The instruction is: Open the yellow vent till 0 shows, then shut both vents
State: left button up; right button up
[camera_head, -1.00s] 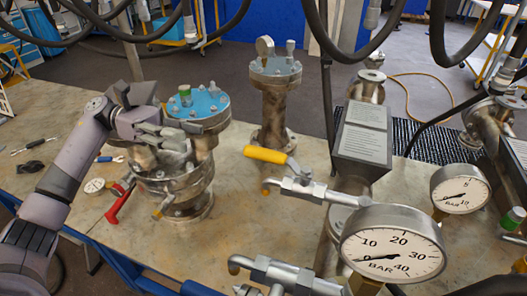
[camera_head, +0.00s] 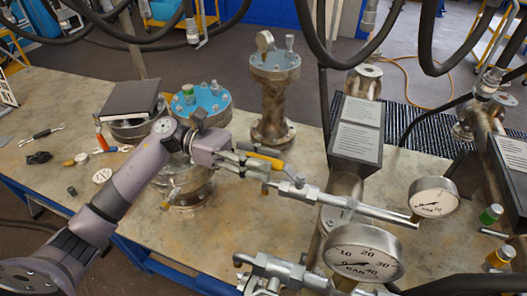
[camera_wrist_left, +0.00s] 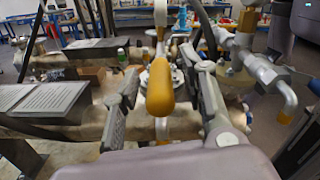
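The yellow vent handle (camera_head: 265,159) sits on a steel valve (camera_head: 298,190) with pipework running right towards the gauges. My left gripper (camera_head: 250,165) is at this handle. In the left wrist view the yellow handle (camera_wrist_left: 160,90) lies between the two fingers (camera_wrist_left: 163,110), with a visible gap on each side, so the gripper is open around it. The large gauge (camera_head: 365,255), marked 0 to 40 bar, has its needle low on the left, near 0. The smaller gauge (camera_head: 434,198) is too small to read surely. A second steel valve (camera_head: 275,267) is below; its handle cannot be made out. My right gripper is not in view.
A blue-topped flanged vessel (camera_head: 200,103) stands behind my left arm, with a tall flanged column (camera_head: 274,95) to its right. A dark sloped label plate (camera_head: 357,132) rises right of the handle. Small tools lie at the table's left. Hoses hang overhead.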

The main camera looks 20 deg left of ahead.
pick_arm(q)
jog(key=shift+d, duration=0.2)
grip_shut()
dwell(0.5)
dwell(0.3)
